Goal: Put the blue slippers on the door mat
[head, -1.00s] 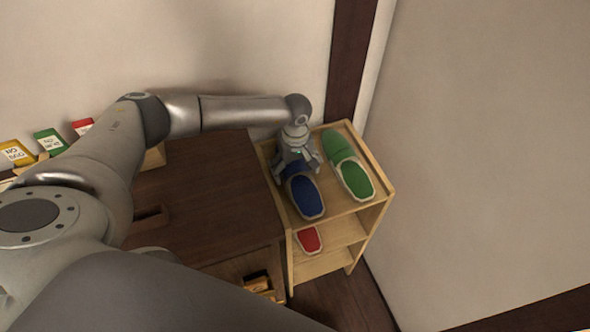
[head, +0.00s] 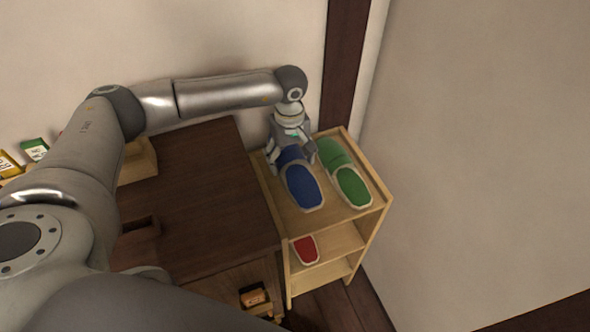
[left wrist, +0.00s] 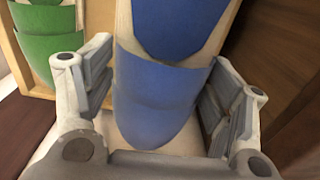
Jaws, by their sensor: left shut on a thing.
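The blue slippers (head: 303,188) are at the top of the wooden shelf rack, left of the green slippers. My left gripper (head: 291,158) is shut on their toe end, with one finger on each side. In the left wrist view the blue slippers (left wrist: 160,95) lie between the two fingers of my left gripper (left wrist: 162,80). I cannot tell for sure whether they still touch the shelf board. The door mat is not in view. My right gripper is not in view.
The green slippers (head: 347,178) stand close to the right on the rack's top board (head: 335,217). A red slipper (head: 305,250) lies on the shelf below. A dark wooden cabinet (head: 205,190) adjoins the rack on the left. Walls stand behind and to the right.

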